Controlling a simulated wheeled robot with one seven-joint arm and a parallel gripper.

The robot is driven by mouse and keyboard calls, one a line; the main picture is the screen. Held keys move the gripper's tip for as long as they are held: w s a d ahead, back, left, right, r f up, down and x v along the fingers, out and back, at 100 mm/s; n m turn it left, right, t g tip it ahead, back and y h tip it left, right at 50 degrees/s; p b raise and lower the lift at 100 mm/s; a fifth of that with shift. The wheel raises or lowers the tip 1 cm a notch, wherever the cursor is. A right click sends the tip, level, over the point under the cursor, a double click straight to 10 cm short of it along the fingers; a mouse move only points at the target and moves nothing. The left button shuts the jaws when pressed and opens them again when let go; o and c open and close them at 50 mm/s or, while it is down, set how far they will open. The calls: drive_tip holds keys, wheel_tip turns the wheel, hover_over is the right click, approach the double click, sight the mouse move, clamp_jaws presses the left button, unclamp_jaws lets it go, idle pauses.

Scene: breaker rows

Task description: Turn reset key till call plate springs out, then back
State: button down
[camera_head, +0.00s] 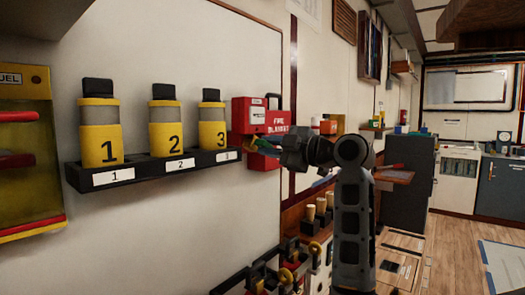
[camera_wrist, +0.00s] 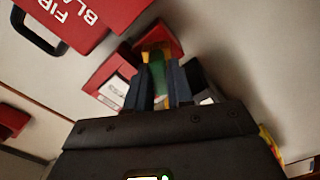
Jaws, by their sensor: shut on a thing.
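A red call point (camera_wrist: 108,72) with a white call plate (camera_wrist: 113,92) is on the wall in the wrist view. In the head view the red call point (camera_head: 263,163) shows only partly behind my gripper. A key with green and yellow parts (camera_wrist: 158,75) stands at the call point. My gripper (camera_wrist: 161,88) is shut on the key, its dark fingers on both sides of it. In the head view my gripper (camera_head: 265,157) reaches in from the right, just below the fire blanket box. The key's turn angle is hard to read.
A red fire blanket box (camera_head: 262,117) with a dark handle hangs close above. A black rack (camera_head: 140,173) with three numbered yellow cylinders is on the wall to the left. Below are several pegs and yellow-headed parts (camera_head: 285,275). Open floor (camera_head: 455,240) lies at right.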

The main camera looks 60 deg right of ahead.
drive_tip(key=shift+w+f+n+b, duration=0.1)
drive_tip(key=shift+f+n+b, duration=0.05)
drive_tip(key=shift+n+b, duration=3.3)
drive_tip(key=shift+m, duration=0.25)
drive_tip(key=c, duration=0.9)
unclamp_jaws()
drive_tip(key=shift+d, duration=0.1)
drive_tip(key=shift+c, duration=0.2)
drive_tip(key=v, duration=1.2)
